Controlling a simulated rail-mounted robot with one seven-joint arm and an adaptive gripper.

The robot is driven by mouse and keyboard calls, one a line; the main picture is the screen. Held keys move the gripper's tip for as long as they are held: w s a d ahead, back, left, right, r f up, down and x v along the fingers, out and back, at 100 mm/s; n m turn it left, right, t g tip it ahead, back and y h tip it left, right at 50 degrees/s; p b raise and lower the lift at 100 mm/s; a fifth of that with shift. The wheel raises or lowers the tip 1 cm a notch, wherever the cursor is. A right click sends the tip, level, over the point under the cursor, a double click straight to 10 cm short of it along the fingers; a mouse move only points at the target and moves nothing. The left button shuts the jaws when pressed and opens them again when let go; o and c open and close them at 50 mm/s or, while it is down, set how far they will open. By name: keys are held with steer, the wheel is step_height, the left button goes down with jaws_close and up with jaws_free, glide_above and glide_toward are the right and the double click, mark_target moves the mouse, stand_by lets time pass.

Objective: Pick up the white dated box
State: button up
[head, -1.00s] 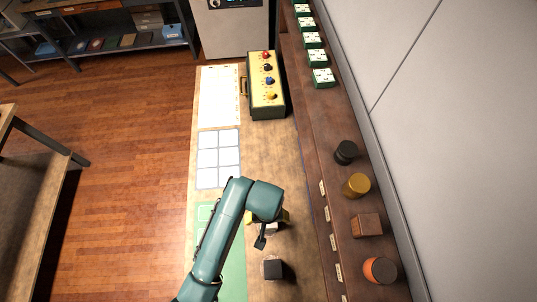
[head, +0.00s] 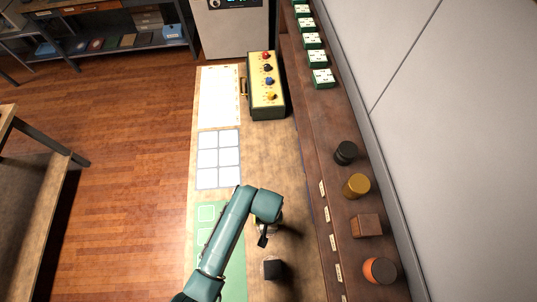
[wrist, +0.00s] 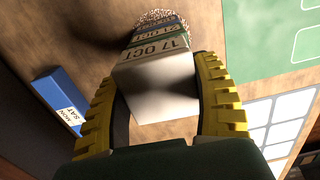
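The white dated box (wrist: 157,80) shows in the wrist view with a blank white face toward me and a "17 OCT" label on its upper side. Green and blue dated layers (wrist: 155,32) show beyond it in line, above a speckled round thing. My gripper's (wrist: 158,68) yellow ribbed fingers stand on either side of the white box, very close to its sides. I cannot tell whether they press on it. In the head view my gripper (head: 267,222) is over the wooden counter, and my arm largely hides the box.
A blue block (wrist: 58,100) reading "MON SAT" lies left in the wrist view. A dark cube (head: 273,268) stands on the counter (head: 265,150) near my gripper. A green mat (head: 232,270) and white grid (head: 218,158) lie left; a shelf (head: 310,130) with objects runs along the right.

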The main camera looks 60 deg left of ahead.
steer(key=c, duration=0.6)
steer(key=shift+r, duration=0.15)
